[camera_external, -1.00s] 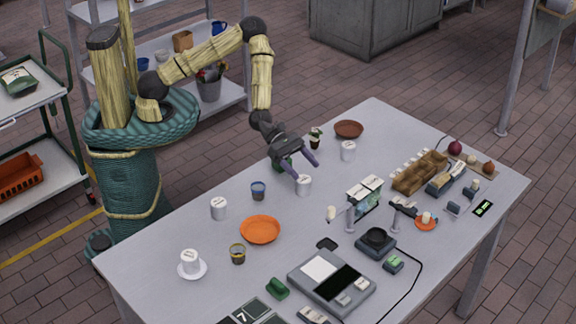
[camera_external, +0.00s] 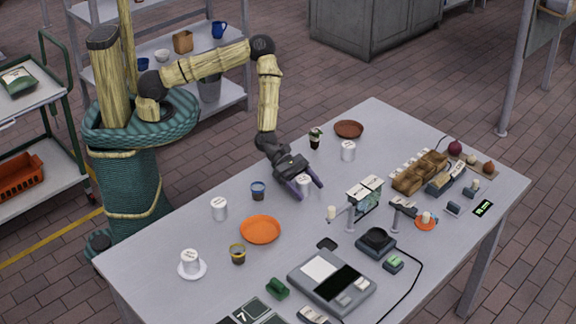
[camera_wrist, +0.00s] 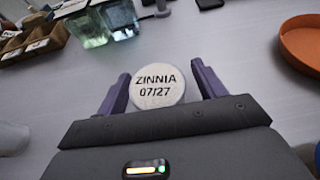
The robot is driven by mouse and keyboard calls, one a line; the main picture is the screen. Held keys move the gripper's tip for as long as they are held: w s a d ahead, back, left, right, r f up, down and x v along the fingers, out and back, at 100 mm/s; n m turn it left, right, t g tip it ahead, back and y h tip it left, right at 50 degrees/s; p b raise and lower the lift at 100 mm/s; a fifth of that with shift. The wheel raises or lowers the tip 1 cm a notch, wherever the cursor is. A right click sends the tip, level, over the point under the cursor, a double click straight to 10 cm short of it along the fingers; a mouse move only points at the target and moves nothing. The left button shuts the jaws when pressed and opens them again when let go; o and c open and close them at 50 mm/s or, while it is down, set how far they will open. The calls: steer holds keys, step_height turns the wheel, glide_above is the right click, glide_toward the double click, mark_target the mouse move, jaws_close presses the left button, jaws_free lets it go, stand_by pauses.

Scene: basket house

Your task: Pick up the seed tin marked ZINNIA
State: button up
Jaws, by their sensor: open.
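The ZINNIA tin (camera_wrist: 157,90) is a white cylinder whose lid reads "ZINNIA 07/27" in the wrist view. It stands upright on the grey table in the external view (camera_external: 304,181). My gripper (camera_wrist: 160,88) is open, with one purple finger on each side of the tin. In the external view my gripper (camera_external: 305,189) is low over the table around the tin. A small gap shows between the tin and the fingers in the wrist view. The tin's lower part is hidden behind the gripper body there.
Other white tins stand at the back (camera_external: 348,151), to the left (camera_external: 219,208) and on a saucer (camera_external: 190,262). A stand with seed packets (camera_external: 364,195) is to the right.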

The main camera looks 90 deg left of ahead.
mark_target(308, 182)
steer(key=shift+w+d+f, duration=0.1)
steer(key=shift+d, duration=0.1)
stand_by(0.4)
steer(key=c, duration=1.1)
step_height(308, 182, up, 10)
steer(key=shift+r, duration=0.1)
